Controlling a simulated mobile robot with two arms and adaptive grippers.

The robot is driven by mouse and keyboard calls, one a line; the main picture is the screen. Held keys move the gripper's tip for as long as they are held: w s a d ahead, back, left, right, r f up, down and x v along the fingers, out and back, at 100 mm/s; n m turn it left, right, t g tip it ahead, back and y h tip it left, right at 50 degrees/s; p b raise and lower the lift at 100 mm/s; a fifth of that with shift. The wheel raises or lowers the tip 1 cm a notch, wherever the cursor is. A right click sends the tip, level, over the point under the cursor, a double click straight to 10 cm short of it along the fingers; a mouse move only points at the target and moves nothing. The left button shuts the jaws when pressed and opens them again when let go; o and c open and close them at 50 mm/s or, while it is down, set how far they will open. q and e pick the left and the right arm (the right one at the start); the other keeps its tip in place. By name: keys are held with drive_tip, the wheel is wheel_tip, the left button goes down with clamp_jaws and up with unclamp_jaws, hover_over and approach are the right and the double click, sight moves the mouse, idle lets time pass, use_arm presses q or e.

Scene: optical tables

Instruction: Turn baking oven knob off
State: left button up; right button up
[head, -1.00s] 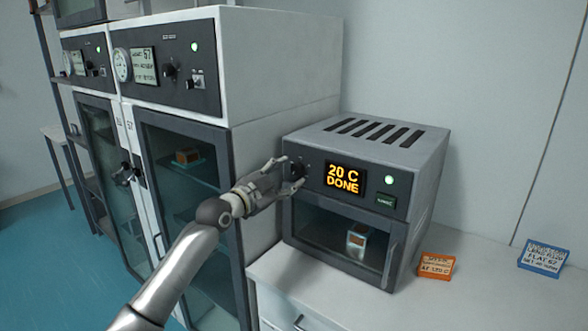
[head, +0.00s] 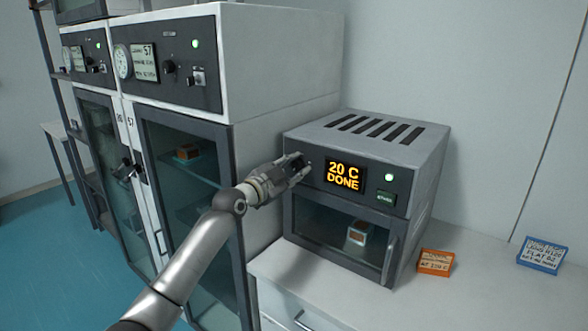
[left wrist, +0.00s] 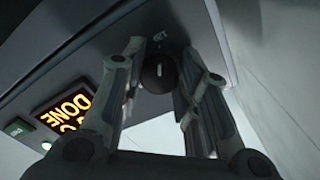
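The baking oven (head: 375,150) is a grey box on the white bench, with an orange "20 C DONE" display (head: 345,177) and a lit green light (head: 389,177). My right gripper is not in view.
The oven door is shut, with a small sample (head: 357,234) behind its glass. Tall cabinets (head: 285,60) stand close on the left.

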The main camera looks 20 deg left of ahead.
use_arm(q)
drive_tip(key=shift+c, duration=0.9)
drive_tip(key=shift+n, duration=0.3)
